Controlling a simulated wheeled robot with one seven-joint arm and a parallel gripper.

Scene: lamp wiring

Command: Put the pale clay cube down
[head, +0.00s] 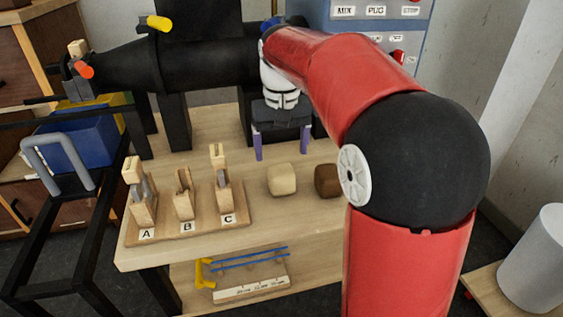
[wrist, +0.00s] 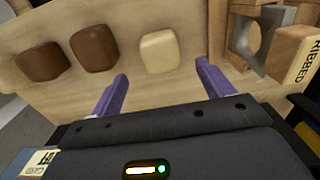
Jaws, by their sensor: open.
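The fingers also show in the wrist view (wrist: 162,72), apart from the cube.
Two brown cubes (wrist: 93,48) (wrist: 40,60) lie beside the pale one; my arm hides one in the head view. The board with stands A, B and C (head: 187,226) is at left. A black machine (head: 190,65) stands behind. Bare table (head: 290,215) lies in front of the cube.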

